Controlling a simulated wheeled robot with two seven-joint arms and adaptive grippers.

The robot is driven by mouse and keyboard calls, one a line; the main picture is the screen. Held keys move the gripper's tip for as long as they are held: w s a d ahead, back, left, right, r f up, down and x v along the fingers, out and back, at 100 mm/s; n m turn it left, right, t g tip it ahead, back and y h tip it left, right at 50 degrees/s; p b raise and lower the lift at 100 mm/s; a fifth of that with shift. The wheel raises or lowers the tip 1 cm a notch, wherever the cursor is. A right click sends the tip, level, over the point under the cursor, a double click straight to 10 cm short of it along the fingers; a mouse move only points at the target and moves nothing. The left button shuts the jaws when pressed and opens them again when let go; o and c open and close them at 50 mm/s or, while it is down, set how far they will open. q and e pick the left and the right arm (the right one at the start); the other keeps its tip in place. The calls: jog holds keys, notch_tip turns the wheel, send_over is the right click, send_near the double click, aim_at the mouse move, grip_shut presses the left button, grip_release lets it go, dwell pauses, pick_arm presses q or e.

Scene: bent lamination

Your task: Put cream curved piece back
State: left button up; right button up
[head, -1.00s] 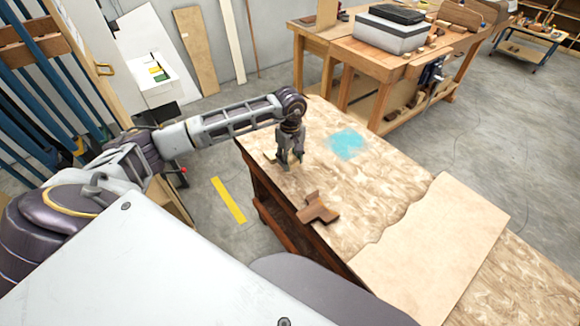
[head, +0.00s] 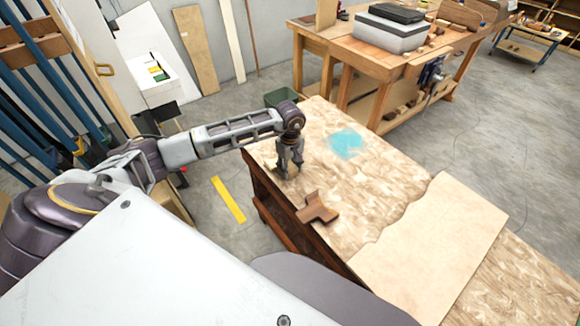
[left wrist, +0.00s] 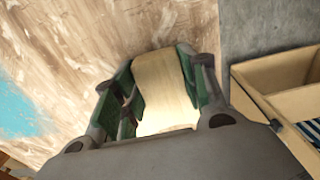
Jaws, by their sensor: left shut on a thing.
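The cream curved piece (left wrist: 165,88) shows in the left wrist view as a pale, smooth strip between the green-padded fingers. My left gripper (head: 288,172) is shut on it, over the left end of the wood-patterned table (head: 400,178). In the left wrist view the gripper (left wrist: 165,95) has a finger on either side of the piece. In the head view the piece is mostly hidden by the fingers, and I cannot tell whether it touches the table. My right gripper is not in view.
A brown, angular wooden piece (head: 318,208) lies near the table's front edge. A cyan patch (head: 346,143) marks the tabletop, and a pale sheet (head: 430,250) lies to the right. An open tan box (left wrist: 275,82) is beside the table edge. A dark green bin (head: 281,97) stands behind my arm.

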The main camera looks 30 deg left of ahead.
aim_at(290, 168)
pick_arm(q)
jog(key=o, duration=1)
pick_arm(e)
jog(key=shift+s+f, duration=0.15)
pick_arm(q)
jog(key=shift+r+b, duration=0.7)
jog(key=shift+r, duration=5.35)
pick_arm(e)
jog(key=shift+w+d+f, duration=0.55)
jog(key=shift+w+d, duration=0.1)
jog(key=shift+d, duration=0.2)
